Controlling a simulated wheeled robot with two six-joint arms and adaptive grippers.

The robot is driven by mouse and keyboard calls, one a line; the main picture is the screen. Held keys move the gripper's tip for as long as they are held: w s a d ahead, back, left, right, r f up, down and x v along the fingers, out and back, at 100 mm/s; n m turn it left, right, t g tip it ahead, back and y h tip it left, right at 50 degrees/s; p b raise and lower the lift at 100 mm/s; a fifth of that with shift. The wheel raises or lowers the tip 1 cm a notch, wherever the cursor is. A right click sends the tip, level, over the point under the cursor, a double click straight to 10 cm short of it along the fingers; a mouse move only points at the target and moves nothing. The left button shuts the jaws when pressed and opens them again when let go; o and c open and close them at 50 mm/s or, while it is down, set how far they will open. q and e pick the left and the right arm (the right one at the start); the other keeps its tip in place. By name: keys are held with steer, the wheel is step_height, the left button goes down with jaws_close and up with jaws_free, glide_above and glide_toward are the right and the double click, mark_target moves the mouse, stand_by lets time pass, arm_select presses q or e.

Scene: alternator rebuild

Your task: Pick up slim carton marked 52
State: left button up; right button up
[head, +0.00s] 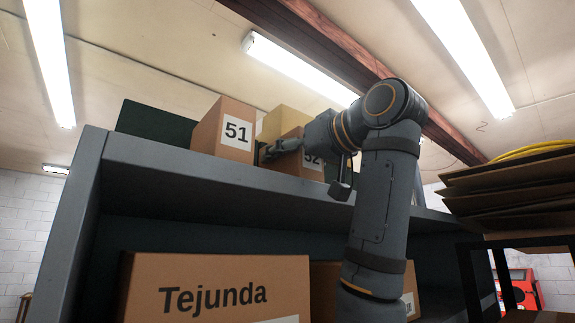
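The slim carton marked 52 (312,167) stands on the top of the grey shelf unit (200,166). My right gripper and wrist hide part of its front, and the top of the number shows beside the wrist. My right gripper (270,151) is in front of the carton's left side, by the gap next to the carton marked 51 (228,130). The fingers are small and dark here, and I cannot tell whether they touch carton 52 or are closed. My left gripper is out of view.
A dark green box (155,125) stands left of carton 51, and a yellowish box (283,121) stands behind. A box marked Tejunda (215,285) fills the lower shelf, with another brown box beside it. Stacked flat cardboard (510,190) is at right.

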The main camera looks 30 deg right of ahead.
steer(key=shift+s+d, duration=0.1)
steer(key=shift+s, duration=0.1)
steer(key=c, duration=0.5)
steer(key=shift+w, duration=0.15)
steer(key=c, duration=0.6)
steer(key=shift+r, duration=0.15)
steer(key=r, duration=0.9)
steer(key=shift+s+r, duration=0.15)
steer(key=shift+s, duration=0.1)
steer(key=shift+w+r, duration=0.1)
steer(key=shift+r, duration=0.15)
steer(key=shift+w, duration=0.15)
